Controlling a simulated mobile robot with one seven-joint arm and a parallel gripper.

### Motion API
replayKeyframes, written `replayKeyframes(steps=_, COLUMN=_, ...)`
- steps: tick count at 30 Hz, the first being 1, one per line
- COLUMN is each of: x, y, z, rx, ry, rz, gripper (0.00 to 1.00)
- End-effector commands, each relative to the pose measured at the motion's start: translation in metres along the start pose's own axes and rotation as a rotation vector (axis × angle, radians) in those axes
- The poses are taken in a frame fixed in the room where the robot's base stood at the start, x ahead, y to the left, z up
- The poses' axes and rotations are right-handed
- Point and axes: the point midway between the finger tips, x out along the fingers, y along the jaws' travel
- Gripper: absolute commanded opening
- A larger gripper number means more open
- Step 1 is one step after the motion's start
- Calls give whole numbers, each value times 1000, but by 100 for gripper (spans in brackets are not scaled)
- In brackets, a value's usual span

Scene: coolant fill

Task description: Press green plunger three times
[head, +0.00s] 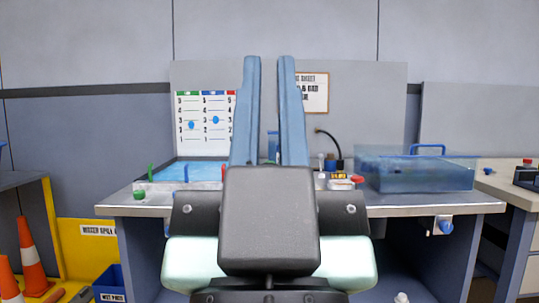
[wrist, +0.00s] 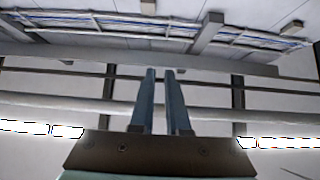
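My gripper (head: 269,62) points up in front of the bench. Its two blue fingers are a little apart with nothing between them. In the wrist view the fingers (wrist: 160,72) point towards the ceiling, also apart and empty. A small green knob (head: 139,194) sits at the bench's left front edge. A thin green upright piece (head: 150,172) stands just behind it; I cannot tell which of these is the plunger. My gripper is to the right of both and touches neither. A chart (head: 205,145) with green, blue and red headings hangs behind; my left finger partly covers its right side.
The bench (head: 440,203) holds a blue tray (head: 188,172) at left and a clear blue bin (head: 415,173) at right. A red-topped item (head: 357,180) sits near the bin. Orange cones (head: 31,255) and a blue box (head: 109,282) are at lower left. My arm hides the bench's middle.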

Motion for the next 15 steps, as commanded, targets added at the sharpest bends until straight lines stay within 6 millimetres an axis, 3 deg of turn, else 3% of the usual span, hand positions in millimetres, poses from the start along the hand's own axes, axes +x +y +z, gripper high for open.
replayKeyframes(steps=1, x=18, y=0, z=-18, rx=0, ry=1, rz=0, gripper=3)
replayKeyframes(steps=15, x=135, y=0, z=-129, rx=1, ry=2, rz=-1, gripper=0)
